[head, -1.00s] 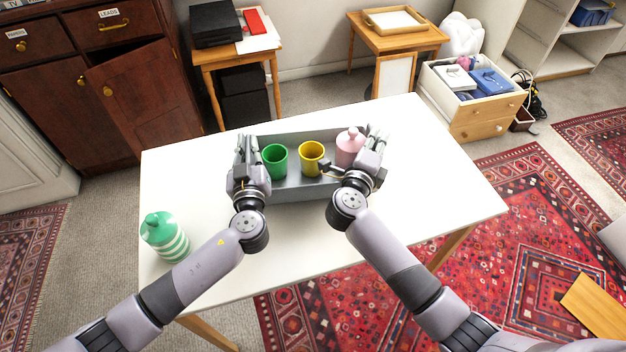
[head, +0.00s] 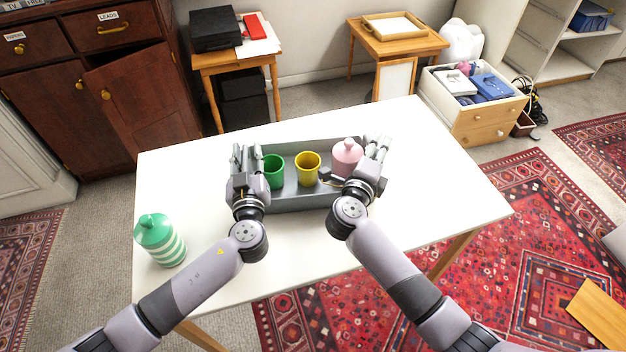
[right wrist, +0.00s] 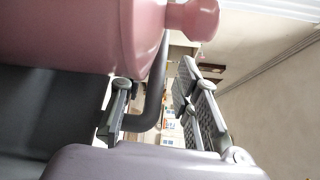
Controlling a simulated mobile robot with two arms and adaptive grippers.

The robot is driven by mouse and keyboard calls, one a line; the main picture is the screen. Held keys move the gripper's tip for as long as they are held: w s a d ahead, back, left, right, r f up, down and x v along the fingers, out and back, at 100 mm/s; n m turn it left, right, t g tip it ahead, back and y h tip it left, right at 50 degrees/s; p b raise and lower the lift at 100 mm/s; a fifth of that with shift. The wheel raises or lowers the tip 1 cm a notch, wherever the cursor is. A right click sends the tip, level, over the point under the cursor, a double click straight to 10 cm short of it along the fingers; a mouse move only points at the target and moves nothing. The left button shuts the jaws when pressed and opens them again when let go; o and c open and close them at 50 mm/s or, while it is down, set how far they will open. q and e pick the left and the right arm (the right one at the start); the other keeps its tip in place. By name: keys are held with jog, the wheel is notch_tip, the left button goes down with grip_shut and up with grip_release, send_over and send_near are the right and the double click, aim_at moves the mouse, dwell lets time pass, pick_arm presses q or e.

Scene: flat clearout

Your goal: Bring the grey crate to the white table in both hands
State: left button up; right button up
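The grey crate (head: 290,199) is at the white table (head: 420,190), toward its far side, and looks level and resting on the top. It holds a green cup (head: 273,172), a yellow cup (head: 307,169) and a pink lidded jar (head: 347,157). The jar also shows large in the right wrist view (right wrist: 90,35). My left gripper (head: 248,162) is at the crate's left end, its fingers spread apart. My right gripper (head: 376,150) is at the right end. In the right wrist view its fingers (right wrist: 160,105) stand apart around a dark curved handle, with a gap.
A green-and-white striped jar (head: 160,241) stands at the table's left corner. The table's right part is clear. Behind are a small wooden side table (head: 235,62), another with a tray (head: 397,42), and a filled drawer box (head: 490,122).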

pick_arm(q)
jog(key=shift+s+d, duration=0.1)
jog(key=shift+s, duration=0.4)
jog(key=s, duration=1.1)
jog(key=shift+d, duration=0.35)
pick_arm(e)
jog(key=v, duration=1.2)
pick_arm(q)
jog(key=s, duration=0.9)
jog(key=shift+d, duration=0.35)
pick_arm(e)
jog(key=shift+s+a, duration=0.1)
